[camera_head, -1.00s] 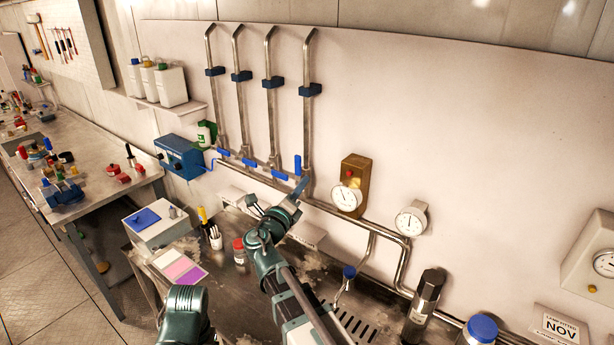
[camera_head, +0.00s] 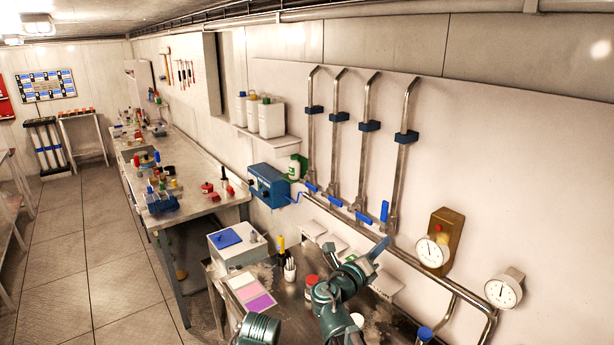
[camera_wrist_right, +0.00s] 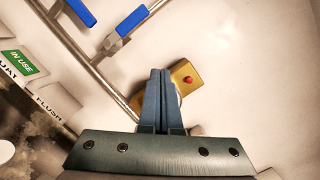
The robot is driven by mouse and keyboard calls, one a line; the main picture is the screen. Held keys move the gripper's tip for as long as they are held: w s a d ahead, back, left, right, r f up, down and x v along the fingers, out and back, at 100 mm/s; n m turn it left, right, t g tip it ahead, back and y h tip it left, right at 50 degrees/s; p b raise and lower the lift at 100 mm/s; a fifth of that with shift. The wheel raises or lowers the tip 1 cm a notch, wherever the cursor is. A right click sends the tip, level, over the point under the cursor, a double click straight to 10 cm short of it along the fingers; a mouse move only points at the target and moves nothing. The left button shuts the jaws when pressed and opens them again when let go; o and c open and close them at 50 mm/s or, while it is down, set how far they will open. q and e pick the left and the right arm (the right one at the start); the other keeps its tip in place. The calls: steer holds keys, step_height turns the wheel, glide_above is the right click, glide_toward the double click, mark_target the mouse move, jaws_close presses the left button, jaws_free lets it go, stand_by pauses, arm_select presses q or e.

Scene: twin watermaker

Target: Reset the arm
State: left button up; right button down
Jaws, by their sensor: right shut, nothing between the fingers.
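My right gripper (camera_head: 380,247) reaches up from the bottom of the head view, in front of the pipework. Its blue fingers are together and empty; they also show shut in the right wrist view (camera_wrist_right: 160,98). Beyond them in that view is the brass gauge box (camera_wrist_right: 188,78) with a red button, partly hidden by the fingers. A blue valve handle (camera_head: 385,211) on the rightmost pipe stands upright, apart from the fingertips. Several other blue handles, such as the one beside it (camera_head: 362,217), lie along the pipe. My left gripper is not seen.
The steel bench below holds a grey box with a blue top (camera_head: 232,243), a pink and purple card (camera_head: 252,293), a pen cup (camera_head: 290,270) and a red-capped jar (camera_head: 311,287). Two gauges (camera_head: 503,290) sit right of the pipes. Open floor (camera_head: 90,250) lies at left.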

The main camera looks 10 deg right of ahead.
steer(key=s+a+f+m+g+y+b, duration=0.2)
steer(key=s+f+m, duration=0.1)
steer(key=f+m, duration=0.4)
steer(key=s+a+f+m+g+y+b, duration=0.2)
steer(key=s+f+m+g, duration=0.1)
steer(key=f+m, duration=0.4)
steer(key=s+a+f+m+g+y+b, duration=0.25)
steer(key=f+m, duration=0.25)
steer(key=f, duration=0.4)
steer(key=s+a+f+m+g+y+b, duration=0.3)
steer(key=s+a+f+m+g+y, duration=0.2)
steer(key=s+a+f+m, duration=0.6)
steer(key=s+a+m+y, duration=0.1)
steer(key=a+m, duration=0.1)
steer(key=a, duration=0.1)
steer(key=shift+s+f+y+b, duration=0.35)
